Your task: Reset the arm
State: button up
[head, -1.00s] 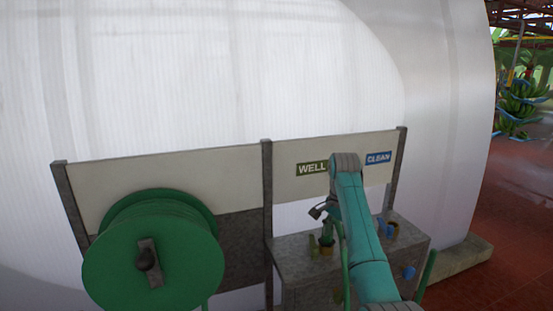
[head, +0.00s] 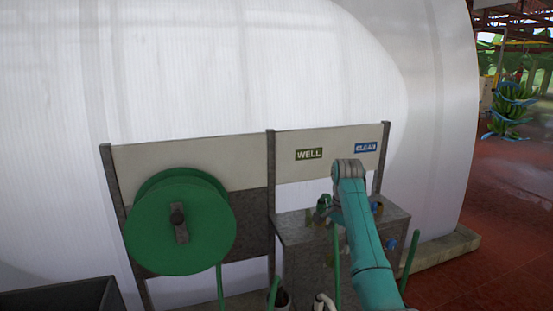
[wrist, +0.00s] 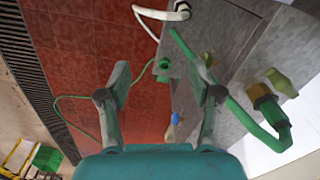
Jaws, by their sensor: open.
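My teal arm (head: 362,235) rises in front of the grey stone block at the right of the head view. In that view my gripper is mostly hidden behind the arm. In the wrist view my gripper (wrist: 160,80) is open, its two fingers spread wide with nothing held between them. Beyond the fingers are the red tiled floor (wrist: 75,55) and the side of the grey block (wrist: 225,30).
A green hose reel (head: 180,235) hangs on the panel at left. WELL (head: 309,154) and CLEAN (head: 366,147) signs mark the board. Green hose (wrist: 250,118) and taps lie close around the gripper. A dark bin (head: 65,295) stands lower left. Open floor (head: 510,215) lies right.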

jog(key=s+f+n+t, duration=0.15)
jog(key=s+f, duration=0.25)
jog(key=f, duration=1)
jog(key=s+f+n+t, duration=0.15)
jog(key=s+f, duration=0.25)
jog(key=f, duration=1.1)
jog(key=s+f+n+t, duration=0.1)
jog(key=s+f+t, duration=0.1)
jog(key=s+f, duration=0.6)
jog(key=s+f+n+t, duration=0.2)
jog(key=s+f, duration=0.2)
jog(key=s, duration=0.8)
jog(key=s+r+n+t, duration=0.15)
jog(key=s+r, duration=0.25)
jog(key=s, duration=0.8)
jog(key=s+r+n+t, duration=0.1)
jog(key=s+r+t, duration=0.2)
jog(key=s, duration=0.9)
jog(key=s+r+n+t, duration=0.1)
jog(key=s+r, duration=0.6)
jog(key=r, duration=0.3)
jog(key=s+r+n+t, duration=0.2)
jog(key=s+r, duration=0.5)
jog(key=r, duration=0.4)
jog(key=shift+s+r, duration=0.2)
jog(key=shift+s, duration=0.05)
